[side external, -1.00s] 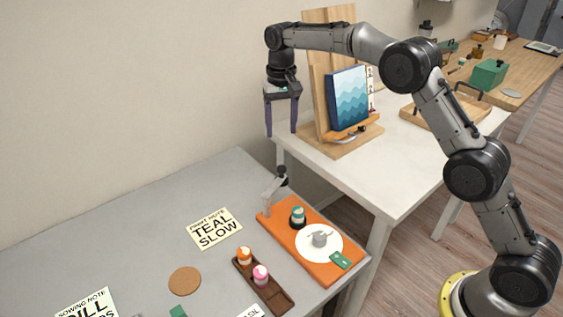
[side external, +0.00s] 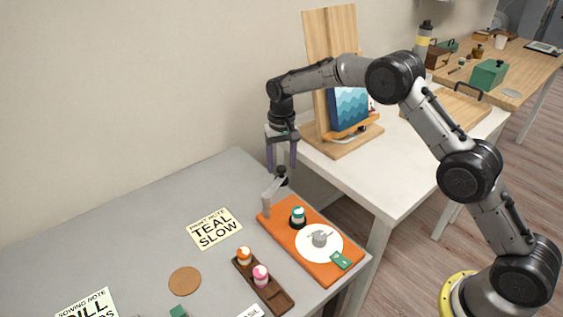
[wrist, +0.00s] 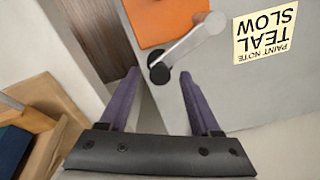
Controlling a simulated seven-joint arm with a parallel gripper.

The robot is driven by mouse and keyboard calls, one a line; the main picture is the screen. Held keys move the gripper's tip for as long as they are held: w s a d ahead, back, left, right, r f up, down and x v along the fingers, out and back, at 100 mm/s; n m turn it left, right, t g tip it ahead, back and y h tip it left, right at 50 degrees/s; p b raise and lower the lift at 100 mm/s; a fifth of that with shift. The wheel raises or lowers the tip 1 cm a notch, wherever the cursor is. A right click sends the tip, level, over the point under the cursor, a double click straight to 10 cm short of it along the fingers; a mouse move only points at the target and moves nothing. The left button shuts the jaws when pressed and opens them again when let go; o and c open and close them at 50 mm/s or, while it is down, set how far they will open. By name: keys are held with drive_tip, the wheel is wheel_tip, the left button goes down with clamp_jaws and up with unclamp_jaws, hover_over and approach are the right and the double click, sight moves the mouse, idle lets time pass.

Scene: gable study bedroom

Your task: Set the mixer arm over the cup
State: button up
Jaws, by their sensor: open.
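The mixer (side external: 267,203) stands at the back corner of an orange board (side external: 287,233). Its grey arm (wrist: 188,43) ends in a black knob (side external: 281,181), which points toward the back, away from the cup. A small grey cup (side external: 320,239) sits on a white disc (side external: 308,251) on the board. My gripper (side external: 281,168) is open, pointing down just above the knob. In the wrist view the knob (wrist: 158,72) shows between my fingertips (wrist: 159,77), with no contact visible. The cup is outside the wrist view.
A teal-topped bottle (side external: 298,214) stands on the board near the mixer. A brown tray (side external: 275,295) holds orange and pink bottles. A "TEAL SLOW" note (side external: 214,229) lies left. A white table (side external: 395,185) with an easel (side external: 319,80) stands close behind.

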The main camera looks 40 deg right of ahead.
drive_tip(key=shift+c, duration=0.2)
clamp_jaws()
idle(1.1)
